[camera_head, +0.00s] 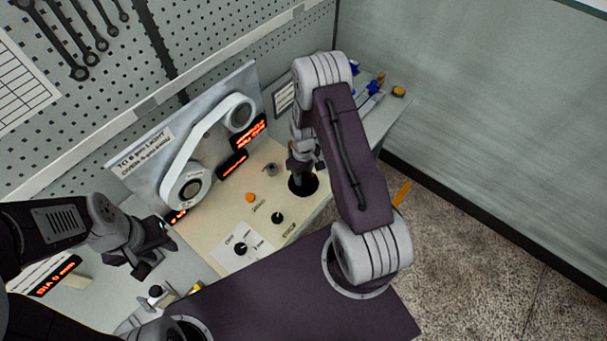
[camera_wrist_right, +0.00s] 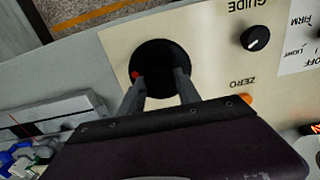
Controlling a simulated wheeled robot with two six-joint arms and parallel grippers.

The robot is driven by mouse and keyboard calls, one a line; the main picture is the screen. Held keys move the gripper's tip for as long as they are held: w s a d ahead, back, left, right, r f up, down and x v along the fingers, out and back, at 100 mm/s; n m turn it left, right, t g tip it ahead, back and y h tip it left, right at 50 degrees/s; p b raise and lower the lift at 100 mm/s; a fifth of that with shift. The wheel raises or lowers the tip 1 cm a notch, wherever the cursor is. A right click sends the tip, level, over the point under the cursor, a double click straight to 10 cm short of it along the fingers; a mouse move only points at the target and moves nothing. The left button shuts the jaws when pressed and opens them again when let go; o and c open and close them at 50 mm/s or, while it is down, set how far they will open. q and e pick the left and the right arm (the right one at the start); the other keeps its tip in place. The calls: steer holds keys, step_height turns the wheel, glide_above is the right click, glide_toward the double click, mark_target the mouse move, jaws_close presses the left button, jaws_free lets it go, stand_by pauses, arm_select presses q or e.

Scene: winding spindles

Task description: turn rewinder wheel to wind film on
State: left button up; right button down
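The rewinder wheel (camera_head: 302,184) is a black disc on the cream panel. A red dot shows on its left side in the right wrist view (camera_wrist_right: 135,74). My right gripper (camera_head: 303,166) points down at it. Its two fingers (camera_wrist_right: 160,88) are apart over the wheel, with a dark part between them; I cannot tell whether they press on it. The film path is a pale band around two round reels, an upper one (camera_head: 239,113) and a lower one (camera_head: 190,189), on the upright plate. My left gripper (camera_head: 157,260) hangs left of the panel, its fingers apart and empty.
The panel carries an orange button (camera_head: 250,197), a guide knob (camera_head: 277,217) and a selector knob (camera_head: 240,249). Red lit displays (camera_head: 232,164) sit by the reels. Small blue-handled tools (camera_head: 375,88) lie at the far bench end. Wrenches (camera_head: 70,45) hang on the pegboard.

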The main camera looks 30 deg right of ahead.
steer(key=shift+m, duration=0.4)
steer(key=m+b, duration=0.1)
steer(key=m, duration=0.3)
steer(key=shift+f, duration=0.1)
steer(key=m+b, duration=0.1)
steer(key=m, duration=0.4)
steer(key=shift+b, duration=0.35)
steer(key=m+b, duration=0.1)
steer(key=m, duration=0.4)
steer(key=shift+m, duration=2.5)
steer(key=c, duration=0.9)
jaws_free()
steer(key=shift+o, duration=0.2)
